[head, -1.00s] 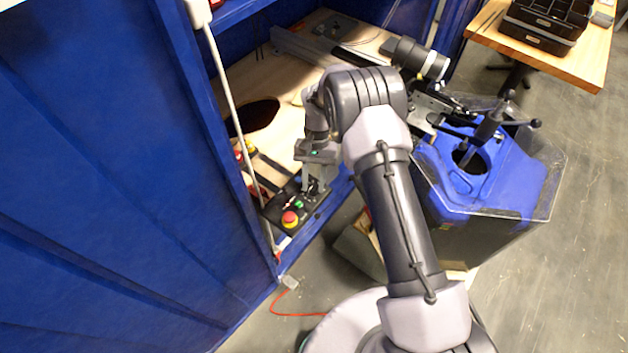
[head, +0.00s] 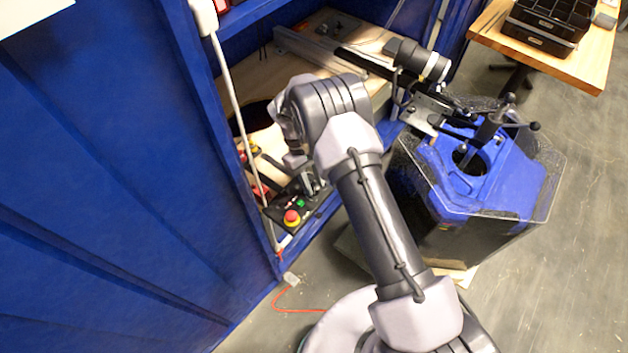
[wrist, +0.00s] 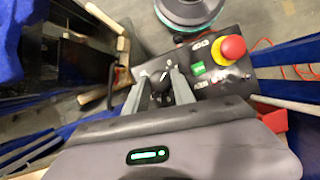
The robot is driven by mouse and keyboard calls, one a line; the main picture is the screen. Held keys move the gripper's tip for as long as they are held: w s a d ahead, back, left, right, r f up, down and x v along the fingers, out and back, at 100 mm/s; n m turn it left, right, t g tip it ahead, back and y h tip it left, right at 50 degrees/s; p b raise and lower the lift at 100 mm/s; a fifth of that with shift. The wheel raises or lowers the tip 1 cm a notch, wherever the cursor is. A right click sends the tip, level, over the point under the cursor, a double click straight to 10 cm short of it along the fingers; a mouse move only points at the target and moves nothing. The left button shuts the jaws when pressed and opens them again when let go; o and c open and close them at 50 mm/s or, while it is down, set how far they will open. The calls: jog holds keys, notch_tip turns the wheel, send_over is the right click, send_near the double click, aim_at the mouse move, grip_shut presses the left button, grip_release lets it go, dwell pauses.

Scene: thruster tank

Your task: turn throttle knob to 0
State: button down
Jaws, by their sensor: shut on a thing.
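The throttle knob (wrist: 160,82) is a small black knob on the black control panel (wrist: 226,72). In the wrist view my gripper (wrist: 162,80) has its two grey fingers on either side of the knob and is shut on it. The knob's pointer and the scale marks are too small and covered to read. In the head view my gripper (head: 310,182) is down at the panel, and my wrist hides most of the knob there.
A red emergency button (wrist: 233,48) on a yellow base and a green switch (wrist: 197,68) sit beside the knob. Blue cabinet walls (head: 110,180) stand close at left.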

jog(key=shift+n+t+h, duration=0.3)
jog(key=shift+n, duration=0.6)
jog(key=c, duration=1.1)
grip_release()
jog(key=shift+o, duration=0.2)
jog(key=p+v, duration=0.5)
jog(key=v, duration=1.2)
jog(key=shift+r, duration=0.2)
jog(key=shift+a, duration=0.1)
